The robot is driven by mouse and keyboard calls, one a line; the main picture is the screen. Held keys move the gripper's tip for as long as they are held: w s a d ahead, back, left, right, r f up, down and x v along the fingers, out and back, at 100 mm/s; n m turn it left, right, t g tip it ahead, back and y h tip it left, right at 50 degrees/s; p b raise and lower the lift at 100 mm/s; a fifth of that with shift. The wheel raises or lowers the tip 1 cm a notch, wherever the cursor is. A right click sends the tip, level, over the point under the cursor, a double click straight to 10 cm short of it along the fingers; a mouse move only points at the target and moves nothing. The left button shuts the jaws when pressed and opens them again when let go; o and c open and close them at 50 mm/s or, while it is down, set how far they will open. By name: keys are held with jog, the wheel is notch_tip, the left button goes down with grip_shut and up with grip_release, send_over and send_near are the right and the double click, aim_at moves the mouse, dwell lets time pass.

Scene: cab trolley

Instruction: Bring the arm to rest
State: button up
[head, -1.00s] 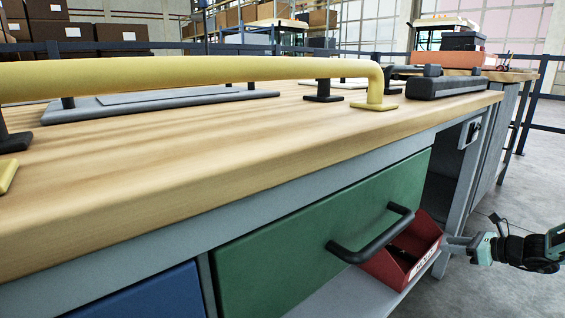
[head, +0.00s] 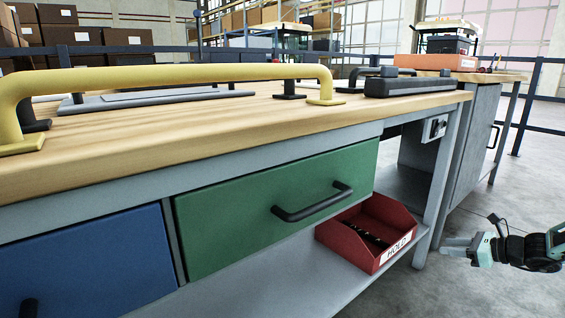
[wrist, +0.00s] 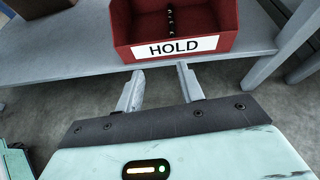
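My gripper (head: 447,246) is at the right of the head view, level with the lower shelf and just outside the bench's corner leg. In the wrist view its two fingers (wrist: 160,72) stand apart with nothing between them, so it is open and empty. The red bin marked HOLD (head: 368,238) sits on the lower shelf and has dark small items in it. It also shows in the wrist view (wrist: 225,22), ahead of the fingertips. A gap shows between the fingers and the bin in the head view.
The workbench has a green drawer (head: 275,210) and a blue drawer (head: 90,265), both shut. A yellow rail (head: 180,78) stands along its top. A grey cabinet (head: 468,145) stands behind at the right. Open floor (head: 500,205) lies around my gripper.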

jog(key=s+a+r+n+g+p, duration=0.1)
jog(key=s+a+r+n+g, duration=0.2)
jog(key=s+a+r+n, duration=0.5)
jog(key=s+a+r+n+g+p, duration=0.1)
jog(key=a+r+n+g+p, duration=0.2)
jog(key=a, duration=1)
jog(key=s+a+r+n+g, duration=0.4)
jog(key=s+a+n, duration=0.15)
jog(key=a, duration=0.45)
jog(key=s+a+r+n+h+p, duration=0.25)
jog(key=s+n, duration=0.35)
jog(key=s, duration=0.3)
jog(key=s+a+r+n+h+p, duration=0.1)
jog(key=s+r+n+h, duration=0.25)
jog(key=s+n, duration=0.4)
jog(key=s+a+r+n+h+p, duration=0.2)
jog(key=s+r+n, duration=0.25)
jog(key=s, duration=0.55)
notch_tip(320, 180, up, 38)
jog(key=p, duration=3.7)
jog(key=shift+s+f, duration=0.15)
jog(key=shift+f, duration=0.1)
